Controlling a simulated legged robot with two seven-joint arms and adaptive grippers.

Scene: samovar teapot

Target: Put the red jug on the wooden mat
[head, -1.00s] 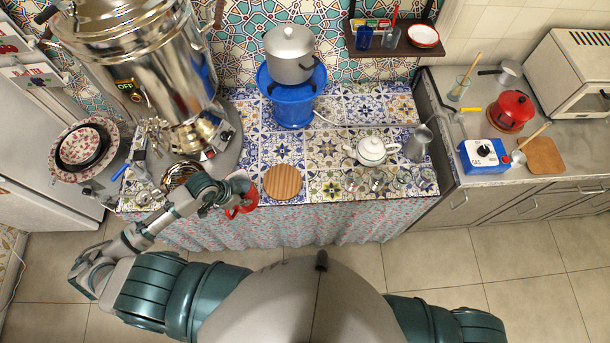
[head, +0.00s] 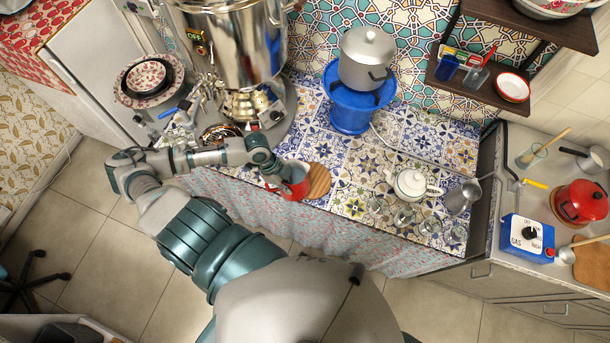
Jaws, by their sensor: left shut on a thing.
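The red jug (head: 299,188) is at the front edge of the tiled table, left of the middle. My left gripper (head: 281,174) is shut on the jug at its left side and hides part of it. The round wooden mat (head: 321,181) lies on the tiles just right of the jug. The jug overlaps the mat's left part in the head view; I cannot tell whether they touch or how high the jug is. My right gripper is not in view.
A large samovar (head: 236,50) stands behind my left arm. A white teapot (head: 411,184) and several glasses stand to the right. Tiles between mat and teapot are clear.

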